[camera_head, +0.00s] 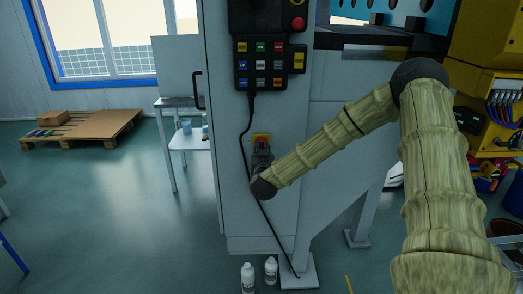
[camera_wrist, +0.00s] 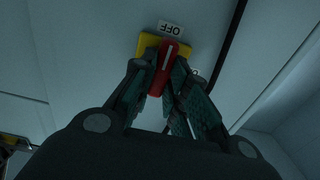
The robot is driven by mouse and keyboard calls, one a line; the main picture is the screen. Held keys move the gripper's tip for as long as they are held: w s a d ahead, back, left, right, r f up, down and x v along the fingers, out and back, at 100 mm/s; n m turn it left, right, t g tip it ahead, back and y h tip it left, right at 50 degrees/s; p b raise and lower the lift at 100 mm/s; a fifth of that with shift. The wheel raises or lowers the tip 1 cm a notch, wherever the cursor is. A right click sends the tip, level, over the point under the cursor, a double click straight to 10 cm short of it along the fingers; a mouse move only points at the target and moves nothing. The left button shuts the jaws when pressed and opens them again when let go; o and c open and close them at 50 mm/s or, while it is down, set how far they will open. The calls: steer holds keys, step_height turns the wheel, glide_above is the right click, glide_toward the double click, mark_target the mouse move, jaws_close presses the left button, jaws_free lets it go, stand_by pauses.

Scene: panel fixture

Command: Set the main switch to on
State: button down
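The main switch shows in the head view as a yellow plate (camera_head: 262,138) with a red handle (camera_head: 261,144), on the front of the grey cabinet. In the wrist view, the red handle (camera_wrist: 165,66) stands in front of the yellow plate (camera_wrist: 147,43). A white label reading OFF (camera_wrist: 171,28) appears upside down beside the plate, and the white line on the handle points toward it. My gripper (camera_wrist: 161,74) has one finger on each side of the handle, and both fingertips appear to press against it. In the head view, my gripper (camera_head: 261,164) is at the switch.
A control box with coloured buttons (camera_head: 262,62) and a red emergency stop (camera_head: 298,24) sit above the switch. A black cable (camera_head: 243,150) hangs beside it. White bottles (camera_head: 248,277) stand on the floor below. A pallet (camera_head: 85,127) lies far left, with clear floor before it.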

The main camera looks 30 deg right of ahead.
steer(key=shift+m, duration=0.4)
steer(key=m+b, duration=0.2)
steer(key=m, duration=0.2)
steer(key=shift+b, duration=0.4)
steer(key=m+b, duration=0.3)
steer(key=m, duration=0.1)
steer(key=shift+f+m, duration=0.1)
steer(key=shift+m, duration=0.2)
steer(key=m+b, duration=0.3)
steer(key=m, duration=0.1)
steer(key=shift+d, duration=0.1)
steer(key=m+b, duration=0.3)
steer(key=m, duration=0.1)
steer(key=shift+m+b, duration=0.35)
steer(key=shift+m, duration=0.15)
steer(key=c, duration=1.4)
jaws_free()
